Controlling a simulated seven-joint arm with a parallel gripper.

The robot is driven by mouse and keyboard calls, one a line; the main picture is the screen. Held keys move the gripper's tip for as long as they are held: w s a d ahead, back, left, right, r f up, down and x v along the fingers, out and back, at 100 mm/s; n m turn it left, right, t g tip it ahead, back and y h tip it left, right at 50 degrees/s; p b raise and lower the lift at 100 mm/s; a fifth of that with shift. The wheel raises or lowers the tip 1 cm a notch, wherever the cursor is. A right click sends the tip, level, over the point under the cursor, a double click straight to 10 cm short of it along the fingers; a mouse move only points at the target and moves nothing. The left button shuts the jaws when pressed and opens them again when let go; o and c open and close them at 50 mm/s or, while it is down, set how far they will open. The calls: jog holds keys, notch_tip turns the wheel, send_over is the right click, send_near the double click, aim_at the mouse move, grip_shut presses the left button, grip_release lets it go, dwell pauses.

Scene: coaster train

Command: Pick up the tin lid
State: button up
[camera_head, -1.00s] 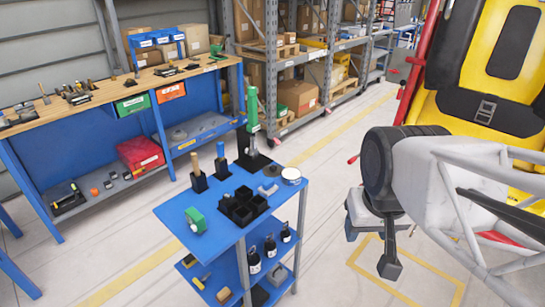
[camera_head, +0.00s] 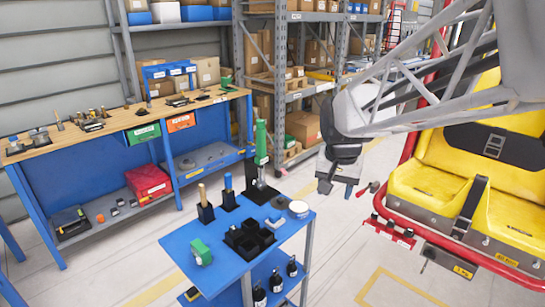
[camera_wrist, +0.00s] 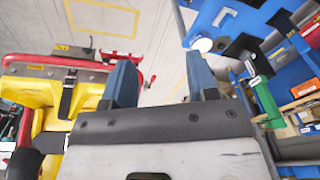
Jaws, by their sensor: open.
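A round, pale, low tin with a flat top (camera_head: 299,208) stands at the far right corner of the blue cart top (camera_head: 285,232). I take that flat top for the tin lid; I cannot make out a seam. It also shows as a white disc in the wrist view (camera_wrist: 203,44), beyond the right finger.
A green object (camera_head: 201,252) lies at the cart's left. A yellow-seated coaster car (camera_head: 435,190) stands at right.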

jog(key=w+a+f+m, duration=0.1)
jog(key=w+a+f, duration=0.15)
jog(key=w, duration=0.55)
jog(key=w+a+f+m, duration=0.15)
jog(key=w+f, duration=0.25)
jog(key=w, duration=0.5)
jog(key=m+g, duration=0.2)
jog(key=m, duration=0.1)
send_over(282, 198)
jog(key=f, duration=1.2)
jog(key=shift+s+d+f, duration=0.1)
jog(key=shift+s+f, duration=0.1)
jog(key=shift+s, duration=0.1)
jog(key=shift+w+f, duration=0.35)
jog(key=shift+f, duration=0.05)
jog(key=shift+f, duration=1.3)
jog(key=shift+f, duration=2.6)
